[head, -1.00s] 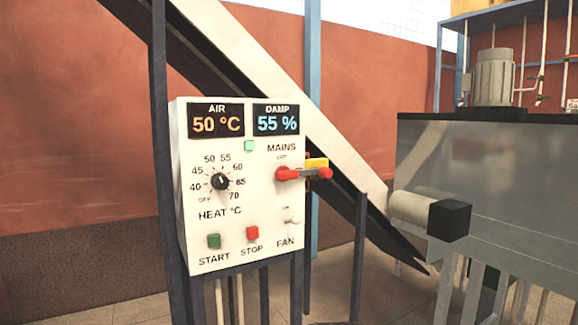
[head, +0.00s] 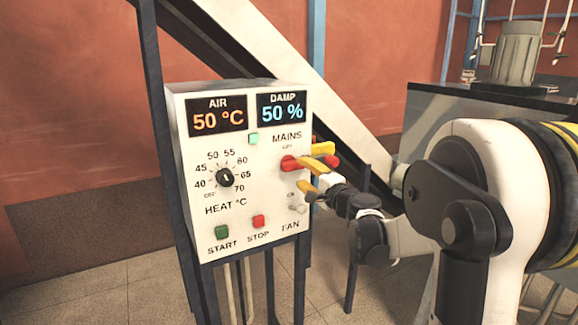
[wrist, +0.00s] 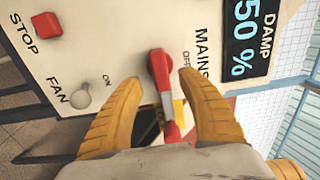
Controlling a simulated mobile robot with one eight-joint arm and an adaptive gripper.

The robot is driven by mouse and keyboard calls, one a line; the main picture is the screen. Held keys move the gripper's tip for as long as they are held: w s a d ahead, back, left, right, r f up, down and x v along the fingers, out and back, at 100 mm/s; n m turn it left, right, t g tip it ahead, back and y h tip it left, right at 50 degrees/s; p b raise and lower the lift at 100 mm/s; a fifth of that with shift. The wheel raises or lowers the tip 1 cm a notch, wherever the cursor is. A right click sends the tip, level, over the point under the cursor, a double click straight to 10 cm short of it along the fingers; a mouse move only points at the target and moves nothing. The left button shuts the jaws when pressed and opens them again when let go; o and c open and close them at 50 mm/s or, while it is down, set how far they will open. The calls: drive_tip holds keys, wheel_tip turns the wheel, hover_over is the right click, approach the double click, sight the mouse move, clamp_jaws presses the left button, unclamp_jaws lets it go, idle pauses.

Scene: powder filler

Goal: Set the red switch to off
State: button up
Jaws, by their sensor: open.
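The red switch (head: 290,163) is the mains handle on the right side of the white control panel (head: 186,200). It has a red hub, a grey bar and a red end (head: 332,161), and reaches sideways past the panel's right edge. A small OFF label sits above the hub. My gripper (head: 309,176) is open in front of the panel's right edge, by the switch. In the wrist view the red switch (wrist: 160,72) stands between the two yellow fingers (wrist: 155,90), with a gap on each side. My gripper's palm hides part of the far end.
The white fan toggle (head: 298,207) sits just below my fingers. The heat knob (head: 225,177), green start button (head: 222,232) and red stop button (head: 258,221) are further left. A sloping beam (head: 285,65) passes behind the panel. A metal tank (head: 430,105) stands behind my arm.

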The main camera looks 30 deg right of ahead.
sight(295, 167)
drive_tip(key=w, duration=0.6)
drive_tip(key=shift+w+a, duration=0.15)
clamp_jaws()
